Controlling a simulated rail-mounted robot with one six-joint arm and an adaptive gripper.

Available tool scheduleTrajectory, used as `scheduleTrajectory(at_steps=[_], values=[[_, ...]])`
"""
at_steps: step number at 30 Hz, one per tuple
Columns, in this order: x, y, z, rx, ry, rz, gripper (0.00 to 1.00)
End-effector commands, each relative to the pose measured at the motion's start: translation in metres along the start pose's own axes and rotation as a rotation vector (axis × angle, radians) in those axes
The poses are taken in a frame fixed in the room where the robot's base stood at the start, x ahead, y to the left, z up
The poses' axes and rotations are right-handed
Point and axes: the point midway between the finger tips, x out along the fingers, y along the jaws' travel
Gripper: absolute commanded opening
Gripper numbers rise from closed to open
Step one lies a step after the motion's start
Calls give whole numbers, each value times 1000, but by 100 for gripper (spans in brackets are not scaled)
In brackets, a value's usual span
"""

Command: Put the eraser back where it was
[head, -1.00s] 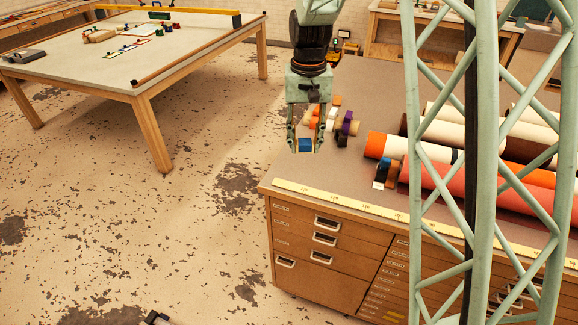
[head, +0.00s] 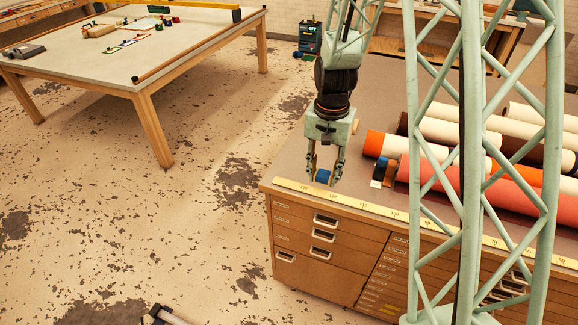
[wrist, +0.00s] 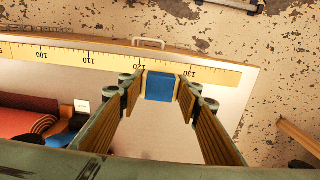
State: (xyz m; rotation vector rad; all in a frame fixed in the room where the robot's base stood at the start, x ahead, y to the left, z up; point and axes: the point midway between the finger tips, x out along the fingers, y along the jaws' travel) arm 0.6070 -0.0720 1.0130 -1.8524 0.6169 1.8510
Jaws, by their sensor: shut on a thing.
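My gripper (head: 324,174) is shut on a small blue block, which I take to be the eraser (head: 323,176). In the wrist view the blue eraser (wrist: 160,87) sits between the fingertips of my gripper (wrist: 160,86), with pale ends by the pads. The gripper points down over the front left part of the cabinet top (head: 290,168), just behind the yellow ruler strip (head: 345,203). In the wrist view the eraser overlaps the strip near the 120 to 130 marks. I cannot tell its exact height above the top.
A blue and black roll (head: 385,168) with a small white block (head: 376,184) lies right of my gripper. Large foil rolls (head: 440,185) fill the right side. The top around the gripper looks clear. A work table (head: 120,60) stands at the far left.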

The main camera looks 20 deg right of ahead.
Motion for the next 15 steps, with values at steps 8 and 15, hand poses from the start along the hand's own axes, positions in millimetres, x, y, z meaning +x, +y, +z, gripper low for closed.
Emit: scheduleTrajectory(at_steps=[8,15], values=[[3,-22,-10,-2,0,0,20],[6,-56,-27,-2,0,0,20]])
